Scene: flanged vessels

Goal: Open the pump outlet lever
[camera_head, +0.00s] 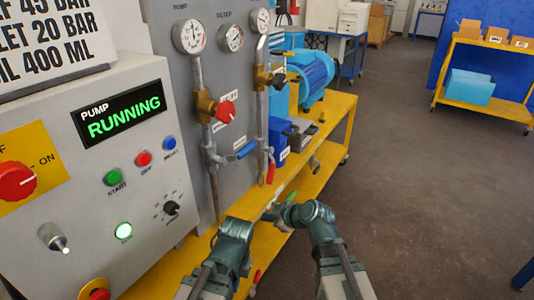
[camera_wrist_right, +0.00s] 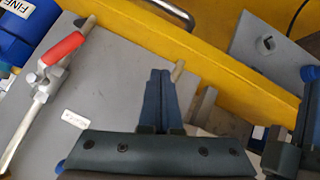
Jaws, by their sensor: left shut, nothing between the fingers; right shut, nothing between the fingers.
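A red-handled lever (camera_head: 270,171) hangs along the right pipe on the grey panel; a red lever (camera_wrist_right: 62,48) on a metal valve shows in the right wrist view. A blue-handled lever (camera_head: 246,149) sits on the cross pipe to its left. Another red lever (camera_head: 257,276) shows low down, partly behind my left arm. I cannot read which is the pump outlet lever. My left gripper (camera_head: 267,215) is low in front of the yellow bench, below the levers. My right gripper (camera_head: 284,209) is close beside it, apart from the levers; its shut, empty fingers (camera_wrist_right: 161,74) show in the wrist view.
A red round knob (camera_head: 225,111) and gauges (camera_head: 190,37) are on the panel (camera_head: 222,60). The control box (camera_head: 75,125) reads PUMP RUNNING. A blue motor (camera_head: 312,70) stands on the yellow bench (camera_head: 340,104). A green handle (camera_head: 290,197) is close to my right gripper.

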